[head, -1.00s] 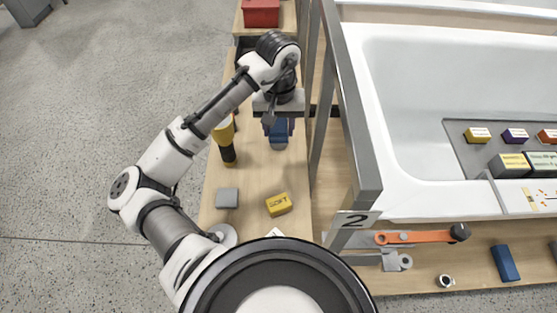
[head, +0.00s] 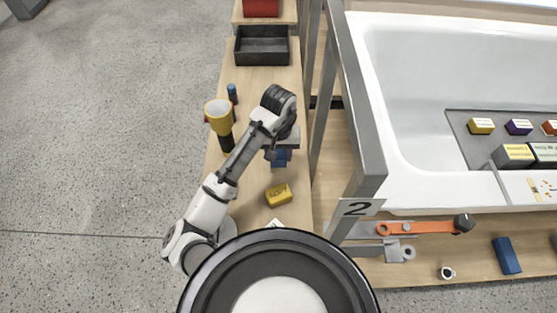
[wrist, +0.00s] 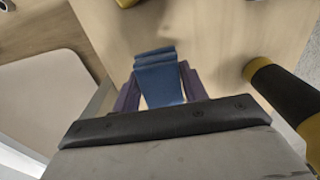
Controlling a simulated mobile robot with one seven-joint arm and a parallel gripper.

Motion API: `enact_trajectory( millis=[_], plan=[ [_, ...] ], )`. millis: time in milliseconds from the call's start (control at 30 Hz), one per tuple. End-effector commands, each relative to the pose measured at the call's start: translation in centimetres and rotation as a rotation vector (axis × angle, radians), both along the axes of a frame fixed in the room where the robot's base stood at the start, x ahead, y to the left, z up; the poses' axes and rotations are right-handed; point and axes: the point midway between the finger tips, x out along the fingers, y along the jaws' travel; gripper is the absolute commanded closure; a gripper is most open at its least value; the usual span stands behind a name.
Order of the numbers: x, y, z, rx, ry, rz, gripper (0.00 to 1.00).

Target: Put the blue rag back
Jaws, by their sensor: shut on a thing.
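My gripper (wrist: 160,88) has purple fingers and is shut on the blue rag (wrist: 157,76), which looks like a folded blue strip. In the head view the rag (head: 280,161) shows only partly below my wrist, over the wooden bench (head: 247,185) left of the tub frame. It is just beyond a yellow block (head: 278,195). In the wrist view the rag sticks out ahead of the fingers above the wood. I cannot tell how high above the bench it is.
A black and yellow flashlight-like tool (head: 219,115) stands left of my wrist, with a small blue bottle (head: 232,93) behind it. An empty dark tray (head: 262,46) and a red box (head: 262,8) lie farther back. The metal frame post (head: 350,100) borders the bench on the right.

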Motion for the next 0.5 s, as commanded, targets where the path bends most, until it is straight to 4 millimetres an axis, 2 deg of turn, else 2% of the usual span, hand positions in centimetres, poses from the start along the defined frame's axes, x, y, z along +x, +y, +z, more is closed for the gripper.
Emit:
enact_trajectory(
  millis=[233, 500],
  plan=[
    [0.0, 0.1, -3.2, 0.001, 0.003, 0.002, 0.78],
    [0.0, 0.0, -3.5, 0.000, 0.001, 0.001, 0.78]
  ],
)
